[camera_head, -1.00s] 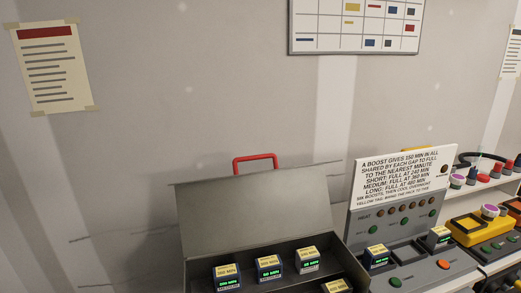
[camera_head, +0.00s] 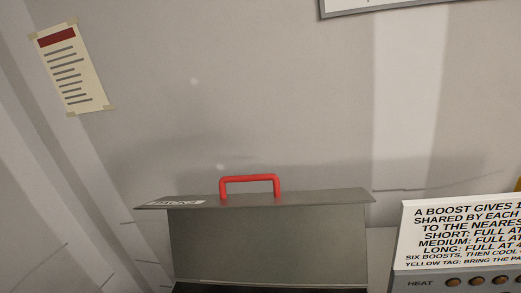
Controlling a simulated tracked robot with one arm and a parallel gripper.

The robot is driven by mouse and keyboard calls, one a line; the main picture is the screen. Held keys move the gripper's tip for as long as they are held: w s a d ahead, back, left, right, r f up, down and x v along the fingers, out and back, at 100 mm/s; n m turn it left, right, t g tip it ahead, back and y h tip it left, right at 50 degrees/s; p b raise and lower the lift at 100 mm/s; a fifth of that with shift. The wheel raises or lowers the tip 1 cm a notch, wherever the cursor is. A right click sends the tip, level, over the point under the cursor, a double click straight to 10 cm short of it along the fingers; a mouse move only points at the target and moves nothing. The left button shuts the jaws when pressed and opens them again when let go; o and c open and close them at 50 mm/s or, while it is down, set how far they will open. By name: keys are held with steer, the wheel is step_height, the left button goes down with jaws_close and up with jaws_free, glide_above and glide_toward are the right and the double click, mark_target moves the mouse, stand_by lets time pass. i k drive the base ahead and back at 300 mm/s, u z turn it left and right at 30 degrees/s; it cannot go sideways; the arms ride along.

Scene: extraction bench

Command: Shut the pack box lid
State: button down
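The pack box lid (camera_head: 268,245) is a grey metal panel standing open at the bottom middle of the view. A red handle (camera_head: 249,180) rises from its top edge. A strip of the lid's top face with a white label (camera_head: 176,203) shows along that edge. The box body is almost wholly below the picture; only a dark strip shows under the lid. My gripper is not in view.
A white instruction panel (camera_head: 462,235) with a row of knobs below stands to the right of the lid. A grey wall (camera_head: 270,90) is behind, with a taped notice (camera_head: 72,68) and a board's lower edge (camera_head: 365,6). The space above the handle is clear.

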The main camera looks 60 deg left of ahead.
mark_target(308, 237)
steer(key=u, duration=0.35)
steer(key=i, duration=1)
steer(key=u, duration=0.6)
